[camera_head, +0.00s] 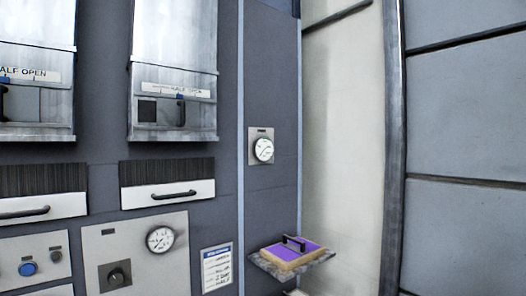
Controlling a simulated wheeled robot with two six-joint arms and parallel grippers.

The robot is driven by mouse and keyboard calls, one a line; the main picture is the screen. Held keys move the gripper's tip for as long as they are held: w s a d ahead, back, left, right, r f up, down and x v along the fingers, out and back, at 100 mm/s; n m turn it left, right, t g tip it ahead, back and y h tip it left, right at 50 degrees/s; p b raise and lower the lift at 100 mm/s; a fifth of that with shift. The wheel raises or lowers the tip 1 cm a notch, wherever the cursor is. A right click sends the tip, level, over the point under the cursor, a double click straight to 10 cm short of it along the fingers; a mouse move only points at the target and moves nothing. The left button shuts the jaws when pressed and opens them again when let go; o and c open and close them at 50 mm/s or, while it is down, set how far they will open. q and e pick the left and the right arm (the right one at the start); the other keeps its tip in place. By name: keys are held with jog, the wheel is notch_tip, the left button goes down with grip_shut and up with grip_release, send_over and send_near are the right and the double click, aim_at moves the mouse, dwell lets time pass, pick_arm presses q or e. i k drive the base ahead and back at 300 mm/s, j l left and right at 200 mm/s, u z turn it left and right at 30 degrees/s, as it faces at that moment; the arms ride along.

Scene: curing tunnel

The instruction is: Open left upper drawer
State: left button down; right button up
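Two drawer-like units with white fronts and black bar handles show at the left. One white front (60,205) is cut off by the left picture edge, with its handle (25,212) near that edge. The other white front (205,188) is just right of it, with its handle (173,194) in the middle. Each has a dark striped strip above the white part. Both look close to the wall, but I cannot tell surely whether either is open. Neither of my grippers is in view.
Above are metal hatches (175,40) with handles and "half open" labels. Below are a panel with a gauge (160,239) and knob, and a blue button (28,269). A small shelf (265,265) juts out with a purple-topped block (283,255). Another gauge (263,149) hangs above it.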

aim_at(14, 210)
jog(key=u, duration=1.65)
